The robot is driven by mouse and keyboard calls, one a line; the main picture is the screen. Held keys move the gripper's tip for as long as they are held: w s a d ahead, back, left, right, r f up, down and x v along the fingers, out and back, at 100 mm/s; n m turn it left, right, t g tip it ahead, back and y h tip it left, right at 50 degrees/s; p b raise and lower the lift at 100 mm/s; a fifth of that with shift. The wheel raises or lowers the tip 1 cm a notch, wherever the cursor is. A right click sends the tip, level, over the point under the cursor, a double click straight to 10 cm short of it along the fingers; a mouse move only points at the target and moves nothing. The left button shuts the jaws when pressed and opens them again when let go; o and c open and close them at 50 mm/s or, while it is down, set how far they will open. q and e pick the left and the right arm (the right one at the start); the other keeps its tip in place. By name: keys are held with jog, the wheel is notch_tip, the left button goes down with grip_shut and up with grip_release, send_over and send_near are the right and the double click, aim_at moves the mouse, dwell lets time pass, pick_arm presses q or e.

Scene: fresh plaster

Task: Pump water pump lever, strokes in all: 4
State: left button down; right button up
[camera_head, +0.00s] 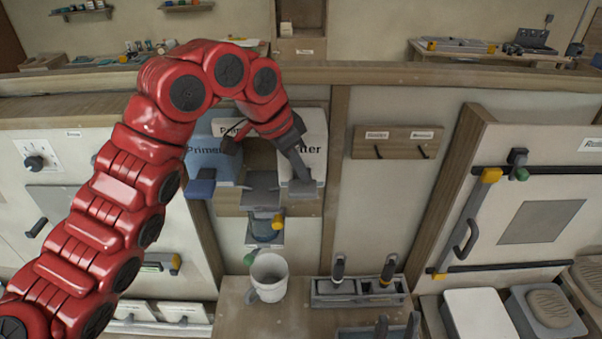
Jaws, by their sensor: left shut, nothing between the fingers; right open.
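A white container marked "...ter" (315,145) stands on the wall unit, its label partly hidden by my arm. A grey paddle-like lever (304,189) sticks out at its lower front. My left gripper (302,173) is shut and empty, its fingers pointing down in front of the white container, just above the lever. I cannot tell whether they touch it. A white cup (269,274) stands on the bench below. My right gripper is not in view.
A blue container marked "Primer" (208,152) with a blue lever (201,184) is on the left. A grey block (262,188) sits between the levers. A tool rack (345,298) stands right of the cup. A cabinet door (540,215) is further right.

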aim_at(301, 187)
pick_arm(q)
jog(key=shift+f, duration=0.15)
dwell(0.4)
jog(key=shift+f+b, duration=2)
jog(key=shift+b, duration=0.05)
jog(key=shift+r+p, duration=1.85)
jog(key=shift+r, duration=0.3)
notch_tip(301, 187, up, 5)
jog(key=p, duration=0.4)
